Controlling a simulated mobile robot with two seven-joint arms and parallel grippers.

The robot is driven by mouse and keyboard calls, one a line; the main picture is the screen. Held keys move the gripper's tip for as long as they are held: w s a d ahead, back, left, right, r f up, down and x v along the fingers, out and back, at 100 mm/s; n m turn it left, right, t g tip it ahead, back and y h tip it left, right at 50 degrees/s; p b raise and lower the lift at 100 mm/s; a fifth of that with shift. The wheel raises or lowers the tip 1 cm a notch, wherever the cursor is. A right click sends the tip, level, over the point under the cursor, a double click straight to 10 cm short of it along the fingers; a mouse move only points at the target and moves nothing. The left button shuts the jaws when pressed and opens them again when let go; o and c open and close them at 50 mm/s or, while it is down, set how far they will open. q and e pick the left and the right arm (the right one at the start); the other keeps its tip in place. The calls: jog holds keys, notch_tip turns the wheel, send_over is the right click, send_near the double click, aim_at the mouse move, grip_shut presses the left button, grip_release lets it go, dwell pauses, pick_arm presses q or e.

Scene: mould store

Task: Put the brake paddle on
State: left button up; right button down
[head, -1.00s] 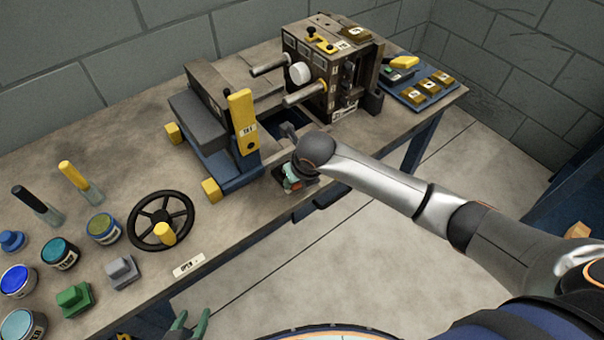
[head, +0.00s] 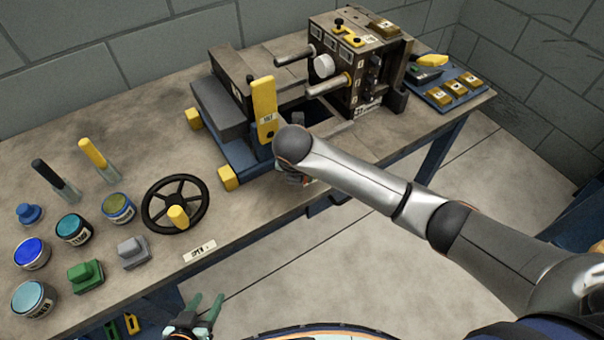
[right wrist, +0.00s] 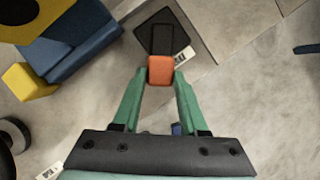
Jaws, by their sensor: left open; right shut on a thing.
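The brake paddle (right wrist: 160,70), which I take to be the piece with an orange end, shows in the right wrist view over a dark plate at the bench edge. A small white label lies beside it. My right gripper (right wrist: 160,76) has its green fingers on both sides of the orange end and is shut on it. In the head view my right wrist hides most of the paddle and this gripper. My left gripper (head: 206,310) is open and empty, low in the head view, off the bench's front edge.
A blue-based machine with a yellow upright lever (head: 264,112) stands close to my right wrist. A black handwheel (head: 148,214), tins and stamps fill the bench's left part. A block with rods (head: 345,70) and a blue tray (head: 435,97) stand at the right.

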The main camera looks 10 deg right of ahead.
pick_arm(q)
jog(key=shift+a+f, duration=0.1)
jog(key=shift+a+f, duration=0.1)
pick_arm(e)
jog(key=shift+c, duration=2.2)
grip_release()
jog(key=shift+r, duration=0.15)
pick_arm(q)
jog(key=shift+s+a+p, duration=0.2)
jog(key=shift+p, duration=0.1)
pick_arm(e)
jog(key=v, duration=1.2)
pick_arm(q)
jog(key=shift+r, duration=0.2)
pick_arm(e)
jog(key=shift+s+a, duration=0.1)
jog(key=shift+a, duration=0.05)
